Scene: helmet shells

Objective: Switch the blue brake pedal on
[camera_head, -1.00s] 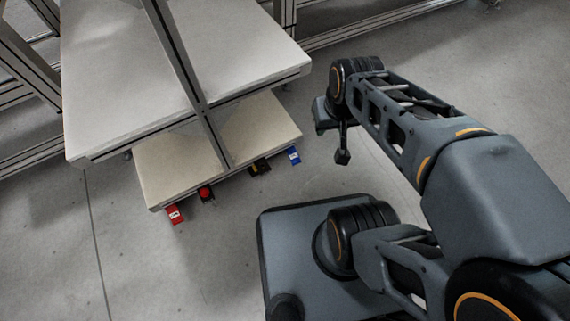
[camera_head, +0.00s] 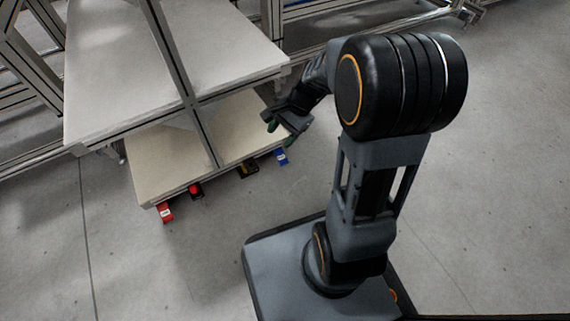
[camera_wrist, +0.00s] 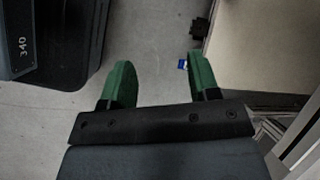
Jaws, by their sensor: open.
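The blue brake pedal (camera_head: 282,157) sticks out at the right end of the lower shelf's front edge in the head view. It also shows small in the wrist view (camera_wrist: 182,64), just left of the right fingertip and partly hidden by it. Its on or off state is too small to tell. My gripper (camera_head: 280,133) is above the shelf's right corner, close to the pedal in the picture. No contact with the pedal is visible.
A black and yellow device (camera_head: 249,168), a red button (camera_head: 196,191) and a red pedal (camera_head: 165,212) line the same edge of the lower shelf (camera_head: 150,165). The upper tabletop (camera_head: 110,75) and a metal upright (camera_head: 178,70) stand above. Floor in front is clear.

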